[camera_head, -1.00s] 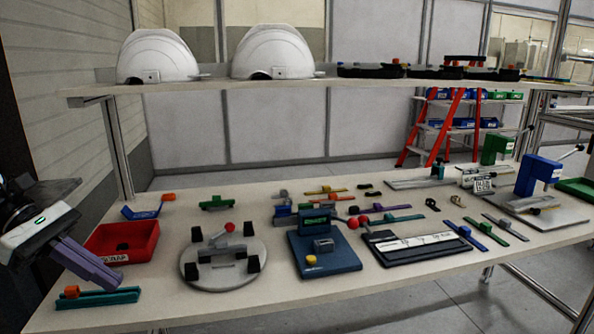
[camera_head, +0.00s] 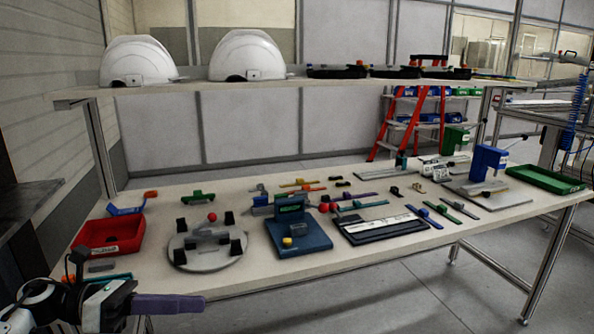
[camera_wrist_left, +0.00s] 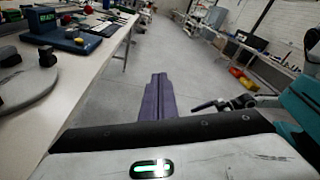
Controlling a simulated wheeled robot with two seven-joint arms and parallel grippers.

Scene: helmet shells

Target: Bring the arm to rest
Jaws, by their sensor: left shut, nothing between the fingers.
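My left gripper (camera_head: 190,303) is at the lower left of the head view, low and in front of the bench's front edge. Its purple fingers are closed together and hold nothing. In the left wrist view the shut fingers (camera_wrist_left: 158,97) point out over the bare grey floor, beside the bench (camera_wrist_left: 85,90). They touch nothing there.
The bench (camera_head: 300,262) holds a red scrap bin (camera_head: 97,247), a round grey fixture (camera_head: 205,256), a blue fixture (camera_head: 300,240) and several straps. Two white helmet shells (camera_head: 138,62) (camera_head: 247,55) stand on the shelf above. The floor (camera_head: 420,292) in front is clear.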

